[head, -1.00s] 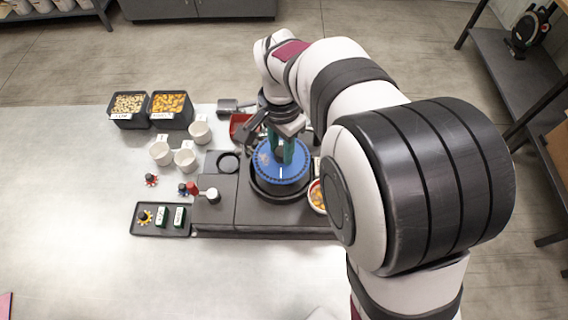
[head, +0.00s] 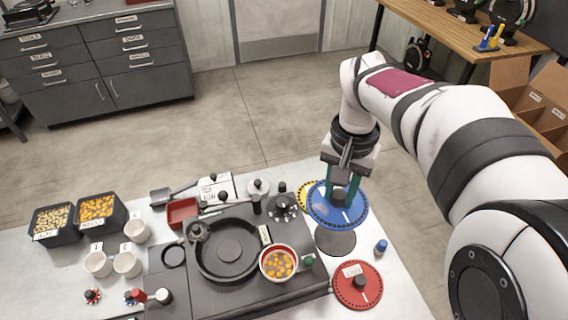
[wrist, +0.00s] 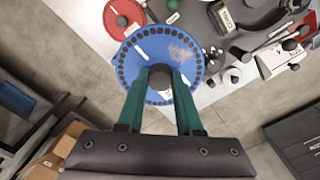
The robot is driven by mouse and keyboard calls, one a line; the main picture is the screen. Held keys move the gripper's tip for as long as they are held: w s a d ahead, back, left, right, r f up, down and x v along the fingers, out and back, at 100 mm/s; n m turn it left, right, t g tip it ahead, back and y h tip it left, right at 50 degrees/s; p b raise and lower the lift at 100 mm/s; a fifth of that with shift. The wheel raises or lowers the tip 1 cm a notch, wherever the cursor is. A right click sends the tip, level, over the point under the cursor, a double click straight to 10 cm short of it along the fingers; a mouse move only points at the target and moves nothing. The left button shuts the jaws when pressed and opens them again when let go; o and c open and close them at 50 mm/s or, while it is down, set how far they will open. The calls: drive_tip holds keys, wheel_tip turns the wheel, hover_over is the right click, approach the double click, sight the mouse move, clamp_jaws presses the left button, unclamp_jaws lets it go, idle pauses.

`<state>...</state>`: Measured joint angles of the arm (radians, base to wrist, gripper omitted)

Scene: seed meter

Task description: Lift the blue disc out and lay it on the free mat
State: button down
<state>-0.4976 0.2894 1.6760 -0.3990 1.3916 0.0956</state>
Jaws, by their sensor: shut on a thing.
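My gripper (head: 340,188) is shut on the central dark knob of the blue disc (head: 323,210) and holds it at the table's right side. In the wrist view the two green fingers grip the knob of the blue disc (wrist: 137,66), which has a ring of dark holes. A dark grey round mat (head: 336,243) shows bare just below and in front of the disc; the disc appears raised above it, and its far part is hidden. The meter's round well (head: 229,252) stands empty to the left.
A red disc (head: 350,293) lies at the front right. A yellow disc (head: 304,188) is partly hidden behind the blue one. A bowl of orange seeds (head: 279,264) sits on the meter's right part.

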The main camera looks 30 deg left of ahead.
drive_tip(key=d+r, duration=0.3)
drive_tip(key=d, duration=0.6)
drive_tip(key=d+r, duration=0.2)
drive_tip(key=d, duration=0.7)
drive_tip(key=n, duration=2.4)
hover_over(336, 236)
wheel_tip(336, 236, down, 20)
drive_tip(key=shift+f, duration=3.1)
drive_tip(key=shift+f, duration=0.45)
drive_tip(key=shift+c, duration=1.2)
unclamp_jaws()
